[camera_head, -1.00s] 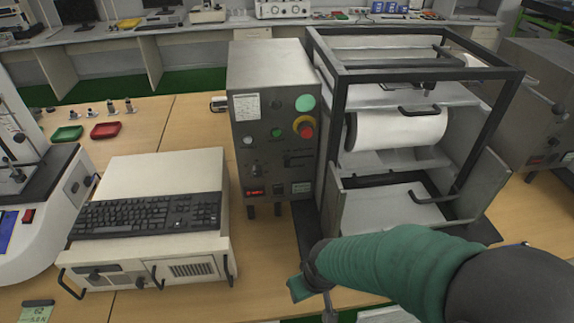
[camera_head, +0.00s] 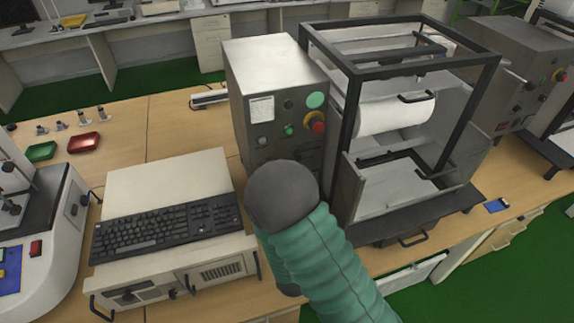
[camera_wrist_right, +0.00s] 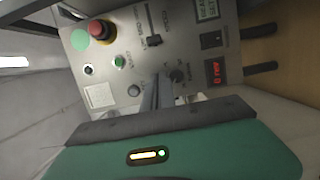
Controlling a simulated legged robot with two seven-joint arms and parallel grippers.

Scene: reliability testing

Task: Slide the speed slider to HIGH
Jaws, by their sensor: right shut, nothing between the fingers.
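The grey control panel (camera_head: 265,125) faces me on the metal box, left of the open frame machine. In the right wrist view it appears turned, and the slider (camera_wrist_right: 153,40) shows as a dark track with its handle near the lower end. The small labels beside it are not legible. My right gripper (camera_wrist_right: 163,84) is shut and empty in front of the panel, its fingertips apart from the slider and close to a black knob (camera_wrist_right: 178,75) in the picture. Contact with the knob cannot be told. My right arm hides the gripper and lower panel in the head view.
A red emergency button (camera_head: 318,122) with a yellow collar protrudes from the upper panel, also seen in the right wrist view (camera_wrist_right: 98,28). A red display (camera_wrist_right: 215,72) is beside a switch (camera_wrist_right: 211,40). A keyboard (camera_head: 165,225) lies on the white unit to the left.

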